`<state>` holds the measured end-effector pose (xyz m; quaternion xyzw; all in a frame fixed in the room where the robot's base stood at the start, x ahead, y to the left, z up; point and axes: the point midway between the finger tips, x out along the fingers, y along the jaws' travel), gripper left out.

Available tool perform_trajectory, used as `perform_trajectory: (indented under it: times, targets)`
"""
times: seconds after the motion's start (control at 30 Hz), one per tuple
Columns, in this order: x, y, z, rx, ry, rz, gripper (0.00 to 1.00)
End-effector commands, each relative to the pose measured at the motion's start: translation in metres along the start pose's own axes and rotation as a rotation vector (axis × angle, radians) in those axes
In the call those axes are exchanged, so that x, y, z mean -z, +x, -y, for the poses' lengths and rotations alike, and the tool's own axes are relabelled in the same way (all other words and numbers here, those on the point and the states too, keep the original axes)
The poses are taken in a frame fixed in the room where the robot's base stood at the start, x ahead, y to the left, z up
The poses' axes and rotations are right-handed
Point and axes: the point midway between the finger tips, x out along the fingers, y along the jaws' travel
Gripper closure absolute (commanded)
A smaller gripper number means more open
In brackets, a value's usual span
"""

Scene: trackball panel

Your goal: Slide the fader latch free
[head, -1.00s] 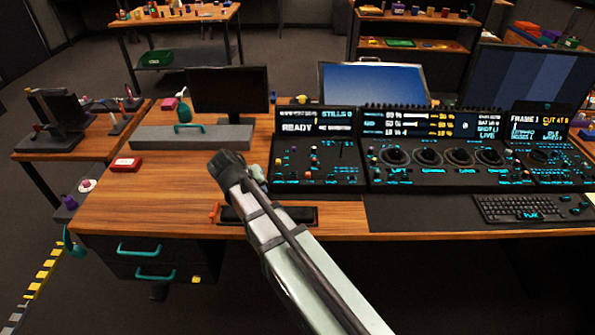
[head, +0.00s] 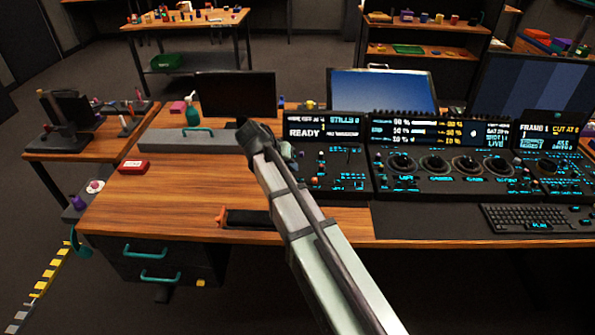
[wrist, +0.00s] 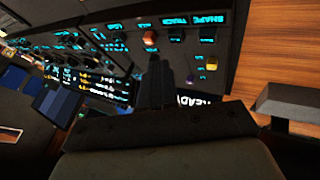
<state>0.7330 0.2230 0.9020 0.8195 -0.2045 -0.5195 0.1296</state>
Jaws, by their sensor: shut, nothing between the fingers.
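The left panel (head: 333,185) of the console is dark and sloped, with small knobs, faders and cyan labels. I cannot single out the fader latch at this size. My gripper (wrist: 156,66) is shut and empty, its dark fingers reaching over this panel in the wrist view. I cannot tell whether the fingers touch the panel. In the head view my wrist covers the panel's left edge and hides the fingertips.
A READY screen (head: 305,132) stands behind the left panel. The wider fader and dial panel (head: 440,182) adjoins it on the right. A grey box with a teal handle (head: 170,143) and a red box (head: 134,167) stand left. Bare wooden desk (head: 170,205) lies in front.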

Motion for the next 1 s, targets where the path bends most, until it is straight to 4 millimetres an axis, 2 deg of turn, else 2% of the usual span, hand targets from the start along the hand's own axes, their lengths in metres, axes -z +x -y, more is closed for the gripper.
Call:
perform_trajectory:
  times: [0.5,0.7,1.0]
  targets:
    - [-0.001,0.075,0.000,0.000,-0.002,0.000,1.00]
    - [-0.001,0.090,0.000,0.001,-0.002,-0.001,1.00]
    - [-0.001,0.093,0.000,0.001,-0.002,-0.001,1.00]
